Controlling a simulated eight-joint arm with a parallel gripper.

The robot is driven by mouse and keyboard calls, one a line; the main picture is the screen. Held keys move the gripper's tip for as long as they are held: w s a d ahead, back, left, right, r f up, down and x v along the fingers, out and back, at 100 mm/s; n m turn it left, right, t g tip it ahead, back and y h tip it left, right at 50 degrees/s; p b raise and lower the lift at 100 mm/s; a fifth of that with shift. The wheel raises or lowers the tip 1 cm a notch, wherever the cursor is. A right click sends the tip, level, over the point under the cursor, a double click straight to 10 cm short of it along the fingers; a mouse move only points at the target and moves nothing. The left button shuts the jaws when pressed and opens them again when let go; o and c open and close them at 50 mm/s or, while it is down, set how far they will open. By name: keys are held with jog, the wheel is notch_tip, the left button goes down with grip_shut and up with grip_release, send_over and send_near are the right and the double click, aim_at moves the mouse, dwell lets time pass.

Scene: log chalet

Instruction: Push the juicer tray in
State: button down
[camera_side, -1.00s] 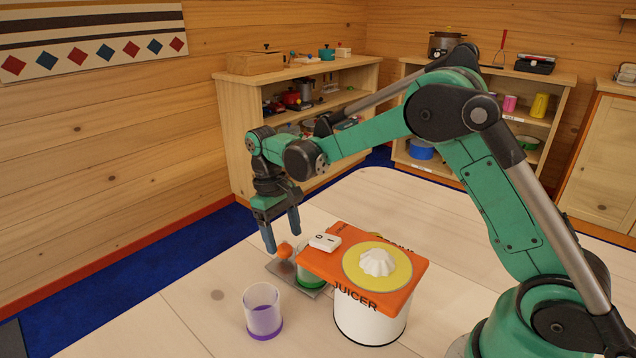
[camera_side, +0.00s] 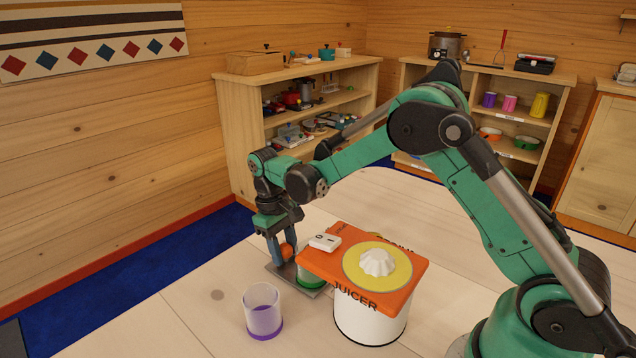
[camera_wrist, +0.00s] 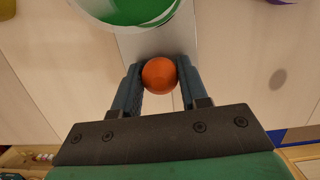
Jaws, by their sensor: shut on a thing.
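The juicer (camera_side: 370,316) is a white drum with an orange top marked JUICER, a yellow disc and a white reamer. Its grey tray (camera_side: 312,293) sticks out on the left under the orange top, with a green-based cup (camera_side: 304,277) on it. An orange ball knob (camera_wrist: 159,75) stands at the tray's outer end. My gripper (camera_side: 282,252) points down and is shut on the knob, with one finger on each side in the wrist view. The top's overhang partly hides the cup in the side view.
A clear cup with a purple base (camera_side: 262,312) stands on the table left of the juicer, close to the tray. A white switch block (camera_side: 325,242) sits on the orange top's left corner. Shelves with pots and cups stand behind the table.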

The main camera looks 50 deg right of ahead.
aim_at(295, 266)
jog(key=shift+s, duration=1.25)
jog(key=shift+c, duration=2.4)
grip_release()
jog(key=shift+r, duration=0.1)
jog(key=shift+r, duration=2.95)
